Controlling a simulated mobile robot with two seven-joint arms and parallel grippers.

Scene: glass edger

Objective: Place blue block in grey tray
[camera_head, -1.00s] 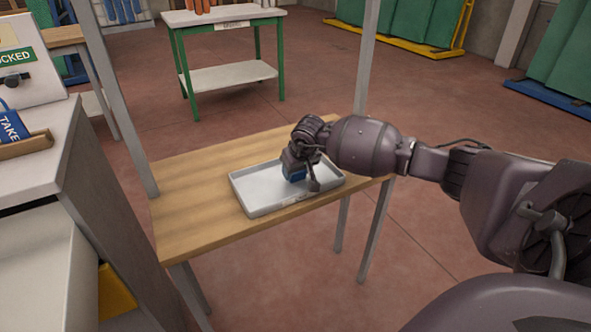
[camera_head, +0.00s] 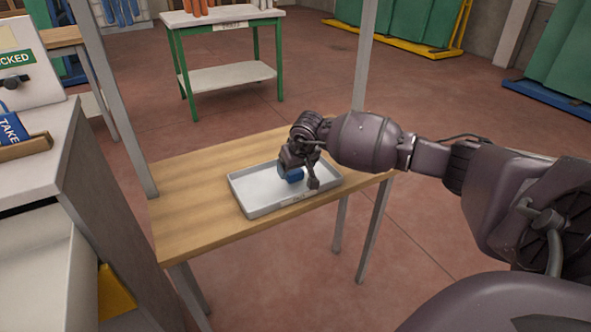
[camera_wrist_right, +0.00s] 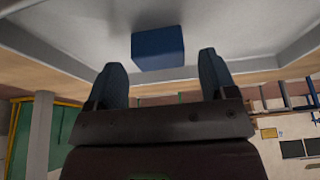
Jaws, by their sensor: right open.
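The blue block (camera_head: 293,175) is in the grey tray (camera_head: 262,208), on its floor as far as the views show. In the right wrist view the block (camera_wrist_right: 158,48) lies just beyond the fingertips, inside the tray (camera_wrist_right: 75,40). My right gripper (camera_head: 300,179) is over the tray, close to the block, and partly hides it in the head view. In the right wrist view its two fingers (camera_wrist_right: 162,64) are spread apart with nothing gripped between them. My left gripper is not in view.
The tray sits on a wooden table (camera_head: 185,205) with grey metal legs and posts. A grey machine cabinet (camera_head: 40,200) stands close on the left. A green-framed bench (camera_head: 225,80) stands behind. Red floor is open to the right of the table.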

